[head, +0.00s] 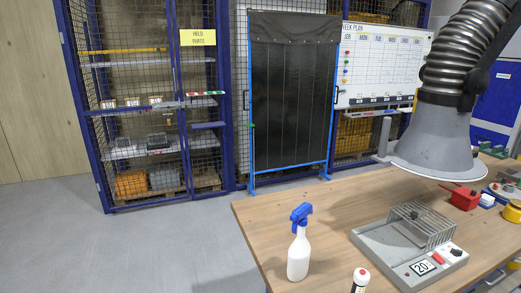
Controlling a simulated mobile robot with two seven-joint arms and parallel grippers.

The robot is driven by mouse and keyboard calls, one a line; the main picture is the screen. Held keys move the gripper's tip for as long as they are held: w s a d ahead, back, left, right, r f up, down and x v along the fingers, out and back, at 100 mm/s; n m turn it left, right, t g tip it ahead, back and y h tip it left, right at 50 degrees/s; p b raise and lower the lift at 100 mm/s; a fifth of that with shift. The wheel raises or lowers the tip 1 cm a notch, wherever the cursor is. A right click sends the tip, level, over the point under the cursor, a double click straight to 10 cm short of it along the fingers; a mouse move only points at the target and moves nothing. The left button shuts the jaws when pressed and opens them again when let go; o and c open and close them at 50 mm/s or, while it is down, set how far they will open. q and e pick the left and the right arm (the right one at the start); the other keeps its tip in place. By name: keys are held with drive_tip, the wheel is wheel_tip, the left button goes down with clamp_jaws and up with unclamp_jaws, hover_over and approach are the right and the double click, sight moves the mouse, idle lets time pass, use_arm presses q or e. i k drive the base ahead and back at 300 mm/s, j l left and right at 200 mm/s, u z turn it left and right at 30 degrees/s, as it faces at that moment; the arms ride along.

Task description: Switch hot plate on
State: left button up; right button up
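The hot plate appears to be the grey unit (372,243) on the wooden table at the lower right. A wire guard (428,225) stands over its back part. Its front panel has a display (422,267) reading about 20, a small red control (438,258) beside it and a small dark control (456,252) further right. The red control's position is too small to tell. Neither of my grippers is in view.
A white spray bottle with a blue head (299,250) stands left of the unit. A grey extraction hood (436,140) hangs above. Red and yellow items lie at right. The table's left part (256,222) is clear.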

sight(439, 258)
drive_tip(key=z, duration=1.25)
